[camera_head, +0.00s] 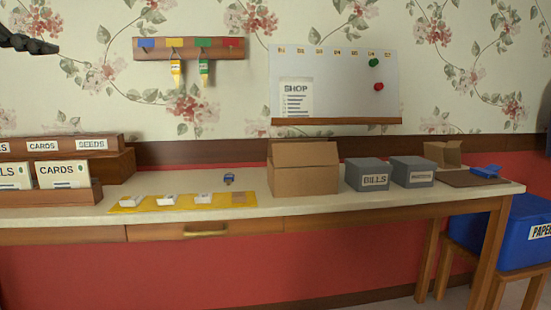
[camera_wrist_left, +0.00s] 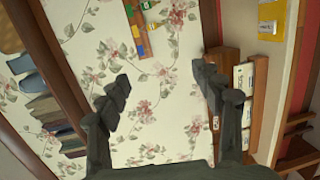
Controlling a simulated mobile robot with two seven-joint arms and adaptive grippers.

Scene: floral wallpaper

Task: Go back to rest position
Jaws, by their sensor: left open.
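My left gripper (camera_head: 26,43) is at the top left edge of the head view, in front of the floral wallpaper and well above the table. In the left wrist view its two dark fingers (camera_wrist_left: 162,95) are apart with nothing between them. Behind them is wallpaper, and the view is turned on its side. My right gripper shows in neither view.
The long table (camera_head: 330,207) holds card racks (camera_head: 85,193), a yellow mat (camera_head: 185,202) with small white items, a cardboard box (camera_head: 305,175) and grey boxes (camera_head: 368,175). A hook rail (camera_head: 190,48) and whiteboard (camera_head: 335,90) hang above. A blue bin (camera_head: 510,240) stands right.

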